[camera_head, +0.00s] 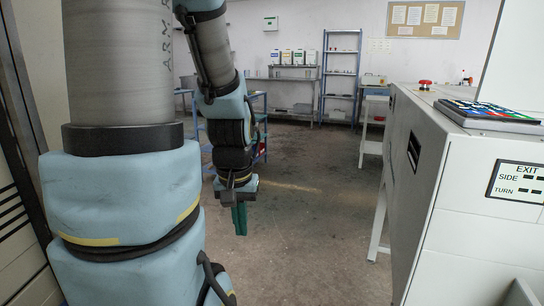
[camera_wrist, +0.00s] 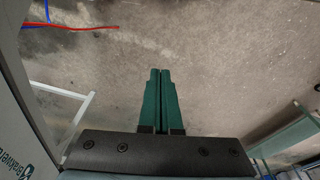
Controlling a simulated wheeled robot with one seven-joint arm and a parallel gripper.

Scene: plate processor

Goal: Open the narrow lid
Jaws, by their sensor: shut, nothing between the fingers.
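My gripper (camera_head: 240,219) hangs pointing down over open floor, left of the white machine (camera_head: 420,160) in the head view. Its green fingers also show in the wrist view (camera_wrist: 160,75), pressed together with nothing between them. The white machine stands at the right, with a dark slot in its side, a red button and a keyboard on top, and an "EXIT SIDE TURN" label on its front. My gripper is well apart from it. I cannot pick out a narrow lid in either view.
The concrete floor (camera_head: 310,200) between my arm and the machine is clear. A blue shelf rack (camera_head: 340,75) and a bench with containers stand at the back wall. In the wrist view, a red cable (camera_wrist: 85,28) shows at top left and a white frame (camera_wrist: 62,92) at left.

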